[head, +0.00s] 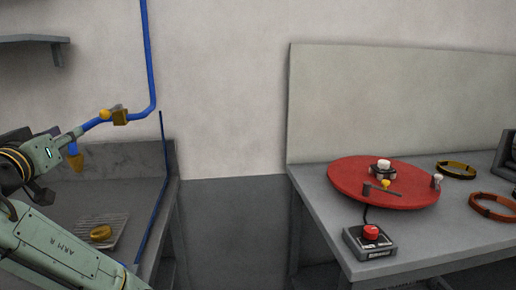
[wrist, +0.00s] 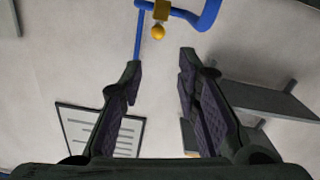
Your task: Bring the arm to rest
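My arm (head: 60,250) shows at the left of the head view, its pale green link rising from the bottom edge. Its wrist end is near the left edge, over the left bench and close to the blue pipe; I cannot make out the fingertips there. In the wrist view my gripper (wrist: 160,63) is open, its two dark fingers well apart. Nothing shows between the fingers but pale wall. The blue pipe (wrist: 208,14) and a small yellow knob (wrist: 158,32) lie beyond the fingertips, at the top of that view.
The left bench (head: 130,190) carries a ribbed tray (head: 121,224) with a yellow piece. A shelf (head: 30,39) is on the wall above. At right, a table (head: 430,237) holds a red turntable (head: 350,172), a red-button box (head: 375,250) and coils (head: 493,207). The gap between benches is clear.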

